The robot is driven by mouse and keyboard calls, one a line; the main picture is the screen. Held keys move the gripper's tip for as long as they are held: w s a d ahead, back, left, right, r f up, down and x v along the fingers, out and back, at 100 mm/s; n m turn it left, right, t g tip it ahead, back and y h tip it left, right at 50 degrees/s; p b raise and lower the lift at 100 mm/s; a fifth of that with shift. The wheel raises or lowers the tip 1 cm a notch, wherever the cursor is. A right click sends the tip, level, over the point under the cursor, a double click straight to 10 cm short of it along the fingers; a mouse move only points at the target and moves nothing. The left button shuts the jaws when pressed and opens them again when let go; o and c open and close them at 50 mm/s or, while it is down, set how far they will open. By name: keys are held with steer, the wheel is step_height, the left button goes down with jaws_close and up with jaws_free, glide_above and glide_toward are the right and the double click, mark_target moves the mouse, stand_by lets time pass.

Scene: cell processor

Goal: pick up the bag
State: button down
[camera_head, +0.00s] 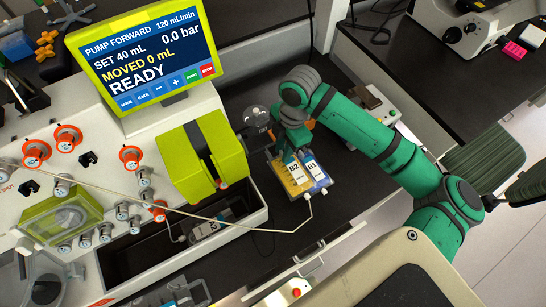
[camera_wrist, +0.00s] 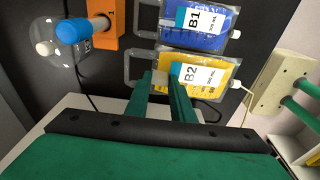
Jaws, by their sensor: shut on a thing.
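The yellow bag B2 (camera_head: 298,186) is on the left in the head view and nearer in the wrist view (camera_wrist: 210,84). The blue bag B1 (camera_head: 319,174) is beside it; it also shows in the wrist view (camera_wrist: 215,42). My green gripper (camera_head: 290,157) has its fingers at the hanger end of B2, shut on it; they show in the wrist view (camera_wrist: 168,78). The fingers hide part of that end. A thin tube (camera_head: 309,212) runs to the port at B2's lower end.
A pump machine with a screen (camera_head: 145,48) reading READY stands at left, with a lime-green block (camera_head: 203,155) close to the bags. An orange holder with a blue-capped piece (camera_wrist: 75,31) and a clear round flask (camera_wrist: 60,50) are beside the bags. A microscope (camera_head: 468,32) stands at upper right.

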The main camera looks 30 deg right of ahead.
steer(key=d, duration=1.5)
steer(key=shift+s+d, duration=0.35)
steer(key=shift+s, duration=0.1)
steer(key=c, duration=2.3)
jaws_free()
jaws_close()
